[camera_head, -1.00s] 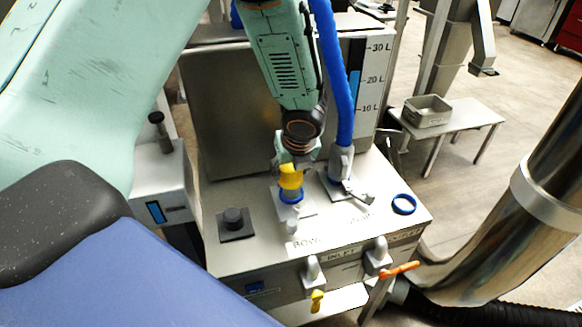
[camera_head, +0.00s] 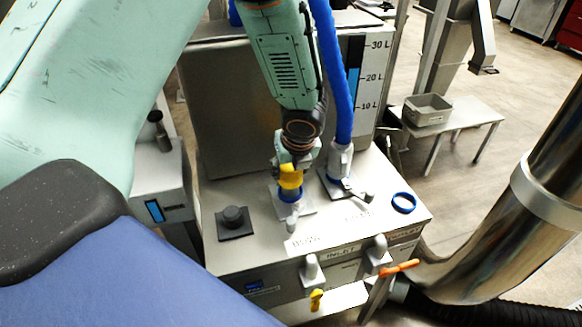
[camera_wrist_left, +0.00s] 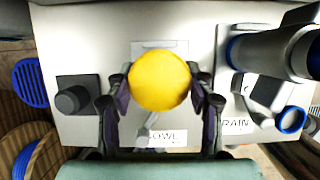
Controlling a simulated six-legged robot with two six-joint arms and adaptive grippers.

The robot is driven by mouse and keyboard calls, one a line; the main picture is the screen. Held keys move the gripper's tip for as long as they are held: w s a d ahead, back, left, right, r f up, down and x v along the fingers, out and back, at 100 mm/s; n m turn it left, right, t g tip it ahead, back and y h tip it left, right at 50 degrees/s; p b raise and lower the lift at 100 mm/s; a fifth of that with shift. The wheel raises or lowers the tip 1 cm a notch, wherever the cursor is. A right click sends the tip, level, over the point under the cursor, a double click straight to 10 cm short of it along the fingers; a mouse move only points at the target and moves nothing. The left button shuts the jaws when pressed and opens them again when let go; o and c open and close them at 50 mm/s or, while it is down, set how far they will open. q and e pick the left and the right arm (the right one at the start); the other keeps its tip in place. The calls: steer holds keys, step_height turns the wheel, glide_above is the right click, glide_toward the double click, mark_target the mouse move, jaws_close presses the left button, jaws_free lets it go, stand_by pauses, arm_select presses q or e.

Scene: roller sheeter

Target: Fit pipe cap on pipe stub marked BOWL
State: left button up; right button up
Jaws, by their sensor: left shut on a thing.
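The yellow pipe cap (camera_head: 291,179) is held in my left gripper (camera_head: 291,170), whose arm reaches down over the machine top. In the left wrist view the round cap (camera_wrist_left: 160,81) sits between the two fingers. The cap is at the top of the pipe stub with a blue ring (camera_head: 291,196), behind the BOWL label (camera_head: 303,243). I cannot tell whether it is seated or just above the stub. The cap hides the stub in the wrist view, where the BOWL label (camera_wrist_left: 165,138) is partly covered. My right gripper is not in view.
Right of the stub stands a second pipe with a blue hose (camera_head: 335,75) and a lever. A yellow handle (camera_head: 316,300) hangs in front.

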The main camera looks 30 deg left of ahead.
arm_select(q)
steer(key=shift+s, duration=0.1)
steer(key=shift+f, duration=0.1)
steer(key=shift+f+b, duration=0.6)
steer(key=shift+f, duration=0.1)
steer(key=shift+f, duration=0.15)
stand_by(0.4)
steer(key=shift+f+b, duration=0.35)
steer(key=shift+b, duration=0.15)
steer(key=shift+f+b, duration=0.3)
steer(key=shift+f, duration=0.05)
steer(key=o, duration=1.3)
steer(key=shift+c, duration=0.2)
